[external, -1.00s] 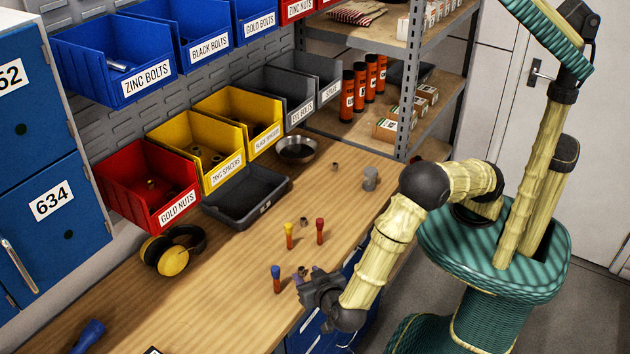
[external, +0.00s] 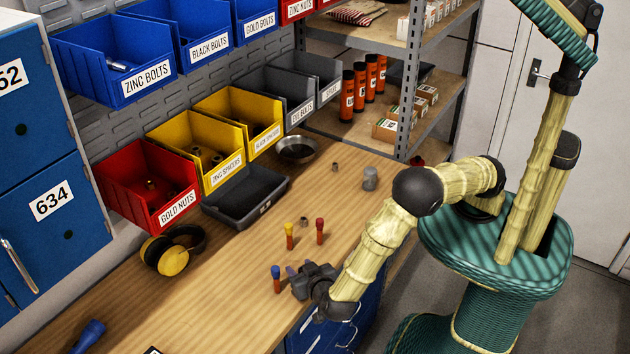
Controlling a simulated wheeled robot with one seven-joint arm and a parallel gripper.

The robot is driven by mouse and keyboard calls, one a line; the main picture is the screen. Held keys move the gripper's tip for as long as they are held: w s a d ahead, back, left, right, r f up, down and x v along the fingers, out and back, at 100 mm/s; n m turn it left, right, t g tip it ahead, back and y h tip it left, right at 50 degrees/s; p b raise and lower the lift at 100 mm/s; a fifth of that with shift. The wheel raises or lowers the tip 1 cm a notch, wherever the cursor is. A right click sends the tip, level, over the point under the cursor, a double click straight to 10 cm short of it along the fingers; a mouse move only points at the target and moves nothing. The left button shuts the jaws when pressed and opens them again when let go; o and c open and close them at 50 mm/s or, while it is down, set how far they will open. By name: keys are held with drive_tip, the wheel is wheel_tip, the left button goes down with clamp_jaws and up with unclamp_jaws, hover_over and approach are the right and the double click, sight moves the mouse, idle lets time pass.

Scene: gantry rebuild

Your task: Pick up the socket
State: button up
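My gripper (external: 299,269) is low over the front part of the wooden bench, just right of a blue-topped screwdriver-like tool (external: 276,278). Its fingers are dark and small here, and I cannot tell whether they are open or shut. A small metal piece, possibly the socket, showed at the fingertips earlier and is now hidden by the gripper. Another small metal piece (external: 304,222) stands between the yellow-topped tool (external: 289,235) and the red-topped tool (external: 320,231). A third small piece (external: 335,167) stands farther back. I cannot tell for sure which is the socket.
A grey cylinder (external: 370,178) stands near the bench's right edge. A black tray (external: 270,198), a metal bowl (external: 297,152) and yellow-black earmuffs (external: 172,257) lie toward the wall, below labelled bins. The bench (external: 215,300) is clear left of the blue-topped tool.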

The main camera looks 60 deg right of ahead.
drive_tip(key=shift+c, duration=0.4)
clamp_jaws()
wheel_tip(320, 180, up, 10)
drive_tip(key=b, duration=0.1)
idle(0.3)
idle(0.4)
